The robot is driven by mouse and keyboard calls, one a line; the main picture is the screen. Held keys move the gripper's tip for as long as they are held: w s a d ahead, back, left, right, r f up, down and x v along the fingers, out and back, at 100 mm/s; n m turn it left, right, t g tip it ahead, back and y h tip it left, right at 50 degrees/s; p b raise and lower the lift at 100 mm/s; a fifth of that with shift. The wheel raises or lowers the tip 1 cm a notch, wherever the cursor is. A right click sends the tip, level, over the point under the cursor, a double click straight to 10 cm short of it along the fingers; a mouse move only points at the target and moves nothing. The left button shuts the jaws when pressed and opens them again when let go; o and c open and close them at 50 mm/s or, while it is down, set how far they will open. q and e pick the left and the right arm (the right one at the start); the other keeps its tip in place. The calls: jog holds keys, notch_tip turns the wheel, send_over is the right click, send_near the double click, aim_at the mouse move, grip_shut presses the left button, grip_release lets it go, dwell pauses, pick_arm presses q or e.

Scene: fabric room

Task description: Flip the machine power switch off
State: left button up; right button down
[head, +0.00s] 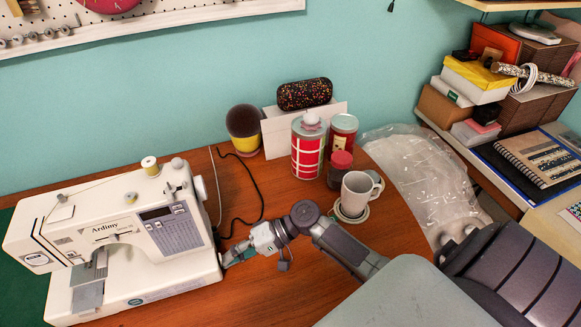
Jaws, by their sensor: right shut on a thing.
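A white sewing machine (120,232) labelled "Ardimy" stands on the wooden table at the left. It has a small display, a grey button panel and a handwheel on its right end. My right gripper (230,257) reaches in from the right, low against the machine's right side near its base. Its fingers are shut on a small part there. The fingers cover that part, and I cannot make out the power switch or its position. My left gripper is not in view.
A white mug (357,190) stands on a coaster behind my right arm, beside a red-lidded jar (339,168) and red tins (307,150). A black cable (257,190) runs across the wooden table (290,290). Boxes and notebooks (540,158) fill the right shelf.

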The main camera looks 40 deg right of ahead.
jog(key=shift+a+r, duration=0.2)
jog(key=shift+r, duration=0.1)
